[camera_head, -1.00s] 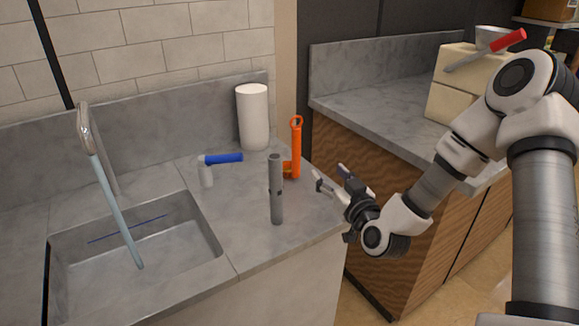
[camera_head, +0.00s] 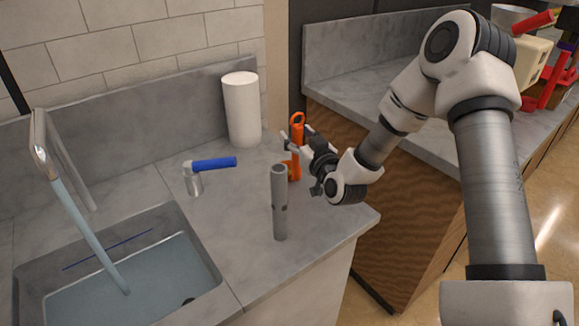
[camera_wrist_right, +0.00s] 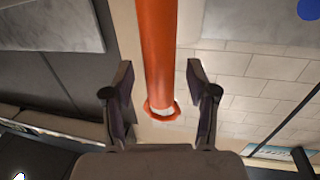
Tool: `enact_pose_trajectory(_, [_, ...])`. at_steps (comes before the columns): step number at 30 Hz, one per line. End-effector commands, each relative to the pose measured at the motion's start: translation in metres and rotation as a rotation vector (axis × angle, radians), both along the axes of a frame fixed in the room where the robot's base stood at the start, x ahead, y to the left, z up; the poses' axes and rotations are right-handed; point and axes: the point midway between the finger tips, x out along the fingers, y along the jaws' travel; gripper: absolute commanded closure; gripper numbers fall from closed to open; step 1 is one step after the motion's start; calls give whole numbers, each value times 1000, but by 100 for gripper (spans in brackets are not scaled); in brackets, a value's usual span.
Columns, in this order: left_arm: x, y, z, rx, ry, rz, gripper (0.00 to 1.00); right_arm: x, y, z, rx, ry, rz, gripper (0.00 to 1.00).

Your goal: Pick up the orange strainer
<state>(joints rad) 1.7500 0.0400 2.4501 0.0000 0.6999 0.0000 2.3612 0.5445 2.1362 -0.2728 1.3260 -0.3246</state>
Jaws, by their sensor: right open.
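The orange strainer (camera_head: 296,160) stands upright on the grey counter near its right end, a slim tube with a ring at its top. My right gripper (camera_head: 297,141) is at its upper part, coming from the right, and hides some of it. In the right wrist view the orange tube (camera_wrist_right: 156,50) and its ring reach down between the two spread fingers (camera_wrist_right: 160,95). There is a gap on each side, so the fingers are open and not gripping it. My left gripper is not in view.
A grey cylinder (camera_head: 279,205) stands upright in front of the strainer. A white roll (camera_head: 241,108) stands behind to the left, and a tap with a blue handle (camera_head: 214,163) is left. The sink (camera_head: 205,250) is at the lower left. A second counter (camera_head: 350,80) lies behind.

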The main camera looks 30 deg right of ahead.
Motion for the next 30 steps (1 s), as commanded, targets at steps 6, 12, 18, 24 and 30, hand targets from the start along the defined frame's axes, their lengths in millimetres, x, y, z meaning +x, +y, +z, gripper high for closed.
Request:
enact_pose_trajectory(6, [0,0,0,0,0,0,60,7,-1,-1,2,1,0,42])
enact_pose_trajectory(12, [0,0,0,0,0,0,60,7,-1,0,2,1,0,95])
enact_pose_trajectory(18, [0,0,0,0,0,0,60,7,-1,0,2,1,0,100])
enact_pose_trajectory(24, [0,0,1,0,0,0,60,7,-1,4,2,-1,0,100])
enact_pose_trajectory(30, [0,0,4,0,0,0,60,7,-1,44,2,-6,0,100])
